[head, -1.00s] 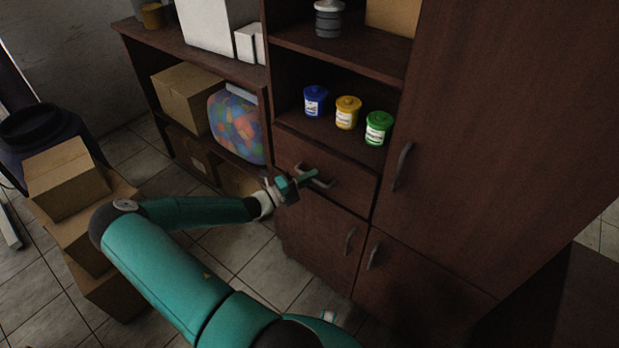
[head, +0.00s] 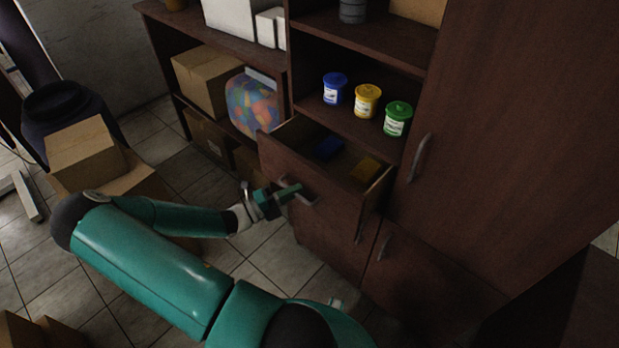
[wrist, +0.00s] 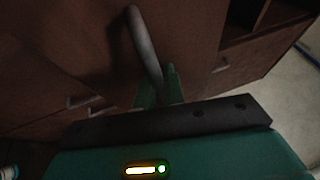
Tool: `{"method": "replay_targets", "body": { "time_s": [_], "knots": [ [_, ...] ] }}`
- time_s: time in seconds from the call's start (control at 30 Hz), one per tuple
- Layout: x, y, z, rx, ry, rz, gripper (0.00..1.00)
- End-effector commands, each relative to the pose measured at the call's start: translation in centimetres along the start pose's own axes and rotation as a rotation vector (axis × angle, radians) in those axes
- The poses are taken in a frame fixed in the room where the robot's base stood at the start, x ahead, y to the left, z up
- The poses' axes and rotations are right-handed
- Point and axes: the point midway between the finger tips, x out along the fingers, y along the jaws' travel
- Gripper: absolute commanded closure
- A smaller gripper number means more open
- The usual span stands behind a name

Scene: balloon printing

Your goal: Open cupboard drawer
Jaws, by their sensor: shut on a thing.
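The cupboard drawer (head: 318,183) is pulled partway out of the dark brown cupboard in the head view. Inside it lie a blue item (head: 327,148) and a yellow item (head: 365,169). My gripper (head: 291,191) is shut on the drawer's grey handle (head: 308,199), at the left part of the drawer front. In the wrist view the handle (wrist: 145,45) runs down between the green fingers (wrist: 160,88). The fingertips are partly hidden by the gripper body.
Blue (head: 335,88), yellow (head: 367,101) and green (head: 397,118) jars stand on the shelf above the drawer. A tall closed door (head: 520,130) is at the right. Cardboard boxes (head: 85,150) are stacked at the left. Tiled floor (head: 262,250) shows below the drawer.

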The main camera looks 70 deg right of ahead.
Motion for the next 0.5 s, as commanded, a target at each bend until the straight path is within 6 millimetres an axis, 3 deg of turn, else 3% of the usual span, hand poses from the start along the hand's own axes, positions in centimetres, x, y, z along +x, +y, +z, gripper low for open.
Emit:
{"method": "replay_targets", "body": {
  "time_s": [0.2,0.5],
  "knots": [
    [-4.5,-1.0,-1.8,0.001,-0.002,0.003,1.0],
    [-7.8,-1.6,-3.2,0.0,-0.001,0.001,1.0]
  ]
}}
